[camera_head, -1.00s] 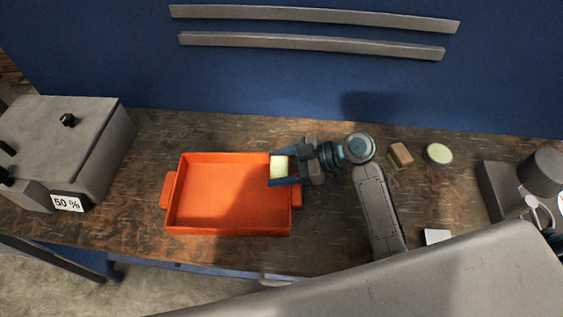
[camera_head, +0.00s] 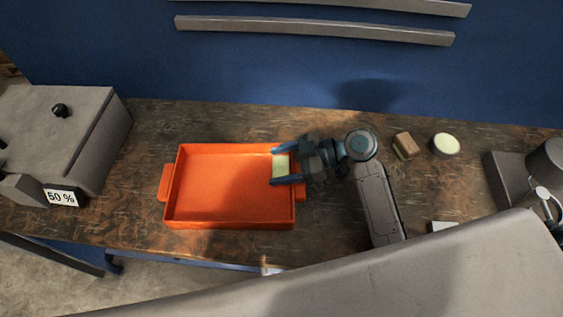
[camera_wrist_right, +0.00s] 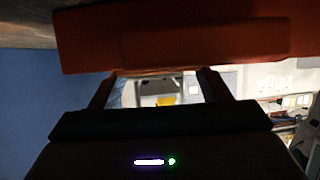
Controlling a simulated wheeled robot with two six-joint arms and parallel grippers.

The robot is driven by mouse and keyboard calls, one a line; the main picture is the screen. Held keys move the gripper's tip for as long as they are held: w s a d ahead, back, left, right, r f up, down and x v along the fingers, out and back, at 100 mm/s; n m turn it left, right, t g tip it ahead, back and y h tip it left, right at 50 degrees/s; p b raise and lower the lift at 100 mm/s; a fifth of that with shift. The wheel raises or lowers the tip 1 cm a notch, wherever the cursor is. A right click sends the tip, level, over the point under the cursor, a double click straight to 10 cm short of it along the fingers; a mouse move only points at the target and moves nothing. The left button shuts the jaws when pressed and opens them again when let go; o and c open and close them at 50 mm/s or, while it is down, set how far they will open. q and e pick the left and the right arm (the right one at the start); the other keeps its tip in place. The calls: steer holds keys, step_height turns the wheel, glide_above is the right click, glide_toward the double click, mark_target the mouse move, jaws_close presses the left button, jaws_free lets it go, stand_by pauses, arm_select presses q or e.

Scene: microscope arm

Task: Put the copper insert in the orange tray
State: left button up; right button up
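The orange tray (camera_head: 230,222) lies on the bench in the head view. A pale yellow-green block (camera_head: 281,165) shows at the tray's right end, between the fingers of my right gripper (camera_head: 279,166). The gripper's fingers stand apart in the head view. In the right wrist view its fingers (camera_wrist_right: 157,88) are also wide apart, with no object seen between them, and the tray (camera_wrist_right: 200,38) fills the top. The pale block shows no clear copper colour, so I cannot tell whether it is the copper insert. My left gripper is out of view.
A small brown block (camera_head: 404,144) and a round pale-topped piece (camera_head: 446,145) lie on the bench right of my arm. A grey box (camera_head: 60,130) stands left, grey equipment (camera_head: 510,180) right. The tray's middle and left are empty.

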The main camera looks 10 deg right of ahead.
steer(key=shift+o, duration=1.2)
steer(key=shift+d+r+p, duration=0.15)
steer(key=shift+r+p, duration=0.75)
steer(key=v, duration=1.1)
steer(key=shift+d, duration=0.3)
